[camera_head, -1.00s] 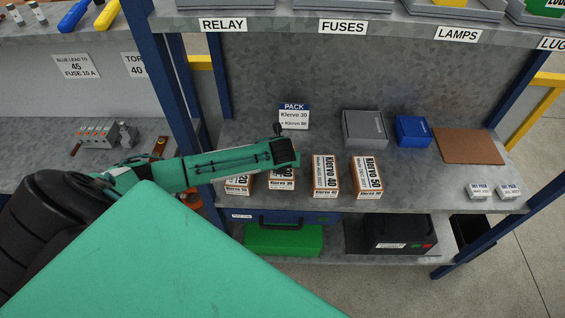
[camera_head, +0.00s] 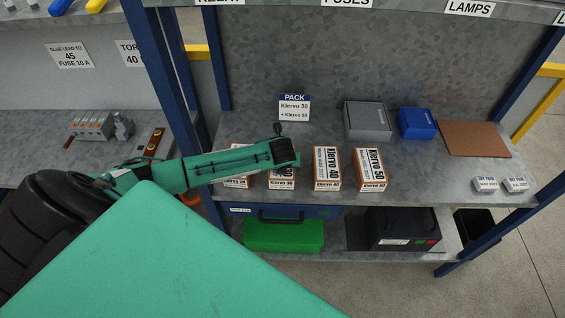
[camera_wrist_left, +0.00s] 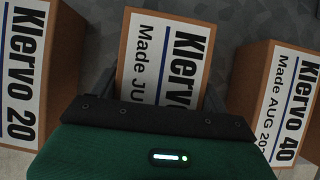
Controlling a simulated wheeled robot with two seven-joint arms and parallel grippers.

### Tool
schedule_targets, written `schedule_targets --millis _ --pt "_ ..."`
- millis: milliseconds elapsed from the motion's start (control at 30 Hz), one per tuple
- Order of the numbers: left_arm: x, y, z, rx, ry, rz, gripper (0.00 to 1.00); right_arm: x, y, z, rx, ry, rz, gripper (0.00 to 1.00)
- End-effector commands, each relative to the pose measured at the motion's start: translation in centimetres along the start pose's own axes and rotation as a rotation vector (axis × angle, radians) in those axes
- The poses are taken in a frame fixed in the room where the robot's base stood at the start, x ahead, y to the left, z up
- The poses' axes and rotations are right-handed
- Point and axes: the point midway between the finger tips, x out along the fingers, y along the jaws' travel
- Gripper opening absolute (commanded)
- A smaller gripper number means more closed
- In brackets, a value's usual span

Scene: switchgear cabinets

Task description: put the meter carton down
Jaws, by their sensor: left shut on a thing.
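My left gripper (camera_head: 286,155) is shut on the Klervo 30 meter carton (camera_head: 282,182), a brown box with a white label. In the left wrist view the carton (camera_wrist_left: 165,62) sits between the two fingers (camera_wrist_left: 168,92), its lower label hidden by my gripper. It is upright in a row between the Klervo 20 carton (camera_head: 237,182) and the Klervo 40 carton (camera_head: 327,170), with gaps on both sides. Its base looks level with theirs; whether it touches the shelf (camera_head: 420,180) I cannot tell. My right gripper is out of view.
The Klervo 50 carton (camera_head: 371,170) stands at the row's right end. Behind are a PACK sign (camera_head: 294,107), a grey box (camera_head: 368,121) and a blue box (camera_head: 416,124). A brown mat (camera_head: 473,139) and two small packs (camera_head: 499,185) lie right.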

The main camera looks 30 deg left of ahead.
Motion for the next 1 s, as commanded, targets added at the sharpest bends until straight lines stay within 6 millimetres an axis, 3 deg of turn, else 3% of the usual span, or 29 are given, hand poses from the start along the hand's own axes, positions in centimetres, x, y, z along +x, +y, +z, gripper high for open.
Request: schedule_targets --millis 33,133,567,1000 --pt "0.1 0.0 -0.1 0.0 0.001 0.0 0.81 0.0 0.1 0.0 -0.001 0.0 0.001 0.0" --pt "0.1 0.0 -0.1 0.0 0.001 0.0 0.99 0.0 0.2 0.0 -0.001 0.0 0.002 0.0" --pt "-0.8 0.0 0.1 0.0 0.0 -0.001 0.99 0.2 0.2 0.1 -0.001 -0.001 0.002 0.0" --pt "-8.4 0.0 0.1 0.001 -0.002 -0.002 0.99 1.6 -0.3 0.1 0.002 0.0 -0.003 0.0"
